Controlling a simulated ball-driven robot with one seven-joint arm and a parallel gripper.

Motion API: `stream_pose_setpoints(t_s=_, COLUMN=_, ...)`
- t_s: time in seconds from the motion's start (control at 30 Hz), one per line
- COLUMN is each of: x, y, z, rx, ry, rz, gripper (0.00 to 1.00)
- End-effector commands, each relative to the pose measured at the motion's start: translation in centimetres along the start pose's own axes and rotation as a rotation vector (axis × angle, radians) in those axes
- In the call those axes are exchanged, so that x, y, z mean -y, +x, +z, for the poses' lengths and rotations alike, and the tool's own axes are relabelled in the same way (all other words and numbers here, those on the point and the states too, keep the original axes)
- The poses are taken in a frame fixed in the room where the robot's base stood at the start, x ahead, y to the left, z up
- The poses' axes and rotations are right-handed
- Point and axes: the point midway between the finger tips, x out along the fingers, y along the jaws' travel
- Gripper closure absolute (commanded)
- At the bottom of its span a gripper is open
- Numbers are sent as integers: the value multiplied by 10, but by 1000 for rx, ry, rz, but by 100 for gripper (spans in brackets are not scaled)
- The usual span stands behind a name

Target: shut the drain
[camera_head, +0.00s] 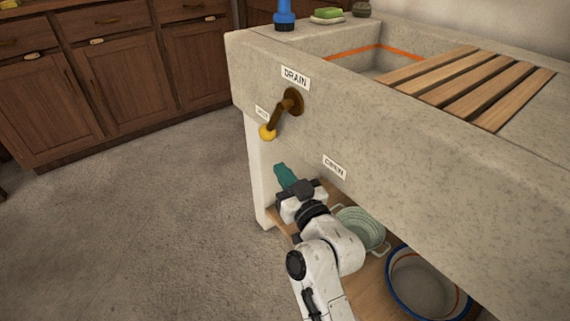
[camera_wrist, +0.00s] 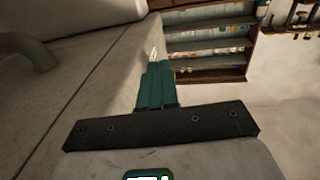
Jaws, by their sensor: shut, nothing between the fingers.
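The drain lever (camera_head: 285,108) is a brown handle with a yellow knob (camera_head: 267,132) on the front face of the stone sink (camera_head: 350,127). A "DRAIN" label (camera_head: 296,78) sits above its pivot. The lever points down and left, its knob just below a small label (camera_head: 262,113) too small to read surely. Another label (camera_head: 334,167), seemingly "OPEN", is lower right. My gripper (camera_head: 282,170) is shut and empty, with teal fingers, below the lever and apart from it. In the wrist view the shut fingers (camera_wrist: 155,85) point away along a pale stone surface; the knob is not visible there.
Wooden slats (camera_head: 470,82) lie across the sink. A blue bottle (camera_head: 284,15) and a green soap (camera_head: 327,13) stand on its rim. A pale green colander (camera_head: 360,228) and a blue-rimmed basin (camera_head: 428,284) are on the shelf below. Floor at left is clear.

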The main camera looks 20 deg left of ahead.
Motion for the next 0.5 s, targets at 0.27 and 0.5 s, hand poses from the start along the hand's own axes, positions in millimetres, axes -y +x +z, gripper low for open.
stream_pose_setpoints(t_s=0.27, x=-1, y=-45, z=26, rx=4, ry=2, rz=4, gripper=100)
stream_pose_setpoints(t_s=0.5, x=0, y=-72, z=41, rx=5, ry=2, rz=2, gripper=100)
